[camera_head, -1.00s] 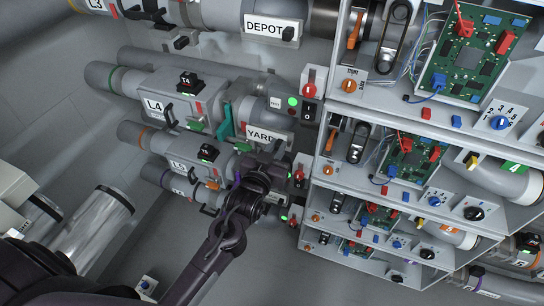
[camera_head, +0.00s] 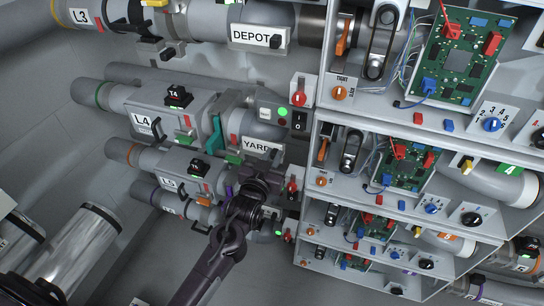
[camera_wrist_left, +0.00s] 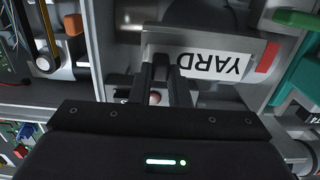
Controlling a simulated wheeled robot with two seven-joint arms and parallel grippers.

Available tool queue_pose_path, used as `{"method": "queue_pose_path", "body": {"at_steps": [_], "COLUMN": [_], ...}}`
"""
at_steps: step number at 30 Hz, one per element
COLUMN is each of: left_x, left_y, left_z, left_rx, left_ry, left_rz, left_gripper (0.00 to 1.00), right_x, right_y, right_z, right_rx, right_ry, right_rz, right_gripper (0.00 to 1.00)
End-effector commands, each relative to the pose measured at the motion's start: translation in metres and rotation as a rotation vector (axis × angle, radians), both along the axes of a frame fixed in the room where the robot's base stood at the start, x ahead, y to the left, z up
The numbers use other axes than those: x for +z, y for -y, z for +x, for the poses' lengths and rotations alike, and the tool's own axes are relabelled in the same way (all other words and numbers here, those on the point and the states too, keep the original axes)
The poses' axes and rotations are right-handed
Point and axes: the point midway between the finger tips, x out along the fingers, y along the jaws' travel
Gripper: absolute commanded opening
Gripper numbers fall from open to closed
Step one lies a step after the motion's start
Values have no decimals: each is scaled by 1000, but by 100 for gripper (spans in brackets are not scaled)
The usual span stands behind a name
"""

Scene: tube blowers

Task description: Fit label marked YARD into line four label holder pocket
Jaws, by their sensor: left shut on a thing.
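The white label marked YARD (camera_head: 261,145) is at the right end of the line four unit marked L4 (camera_head: 150,122). It also shows upside down in the left wrist view (camera_wrist_left: 222,64). My left gripper (camera_head: 268,178) reaches it from below. In the wrist view my left gripper (camera_wrist_left: 166,62) has its fingers close together at the label's left part, shut on it. The fingers hide the grip point. The label lies along a grey mount, and I cannot tell how deep it sits in the holder pocket. My right gripper is not in view.
The DEPOT label (camera_head: 262,36) is on the L3 line above. A teal lever (camera_head: 215,136) and a red knob (camera_head: 299,98) are close by. Shelves with circuit boards (camera_head: 460,60) fill the right.

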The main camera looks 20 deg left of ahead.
Motion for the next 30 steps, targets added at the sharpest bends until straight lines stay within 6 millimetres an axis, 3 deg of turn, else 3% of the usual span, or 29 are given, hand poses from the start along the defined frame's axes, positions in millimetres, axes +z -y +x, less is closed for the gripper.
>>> {"method": "queue_pose_path", "body": {"at_steps": [26, 27, 30], "left_x": [-8, -8, -8], "left_y": [0, 0, 0], "left_z": [0, 0, 0], "left_rx": [0, 0, 0], "left_ry": [-1, -1, -1], "left_rz": [0, 0, 0], "left_gripper": [0, 18, 31], "right_x": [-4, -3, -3], "right_y": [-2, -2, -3], "right_z": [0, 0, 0], "right_rx": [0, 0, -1], "right_ry": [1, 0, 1], "right_rz": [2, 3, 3], "right_gripper": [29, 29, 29]}}
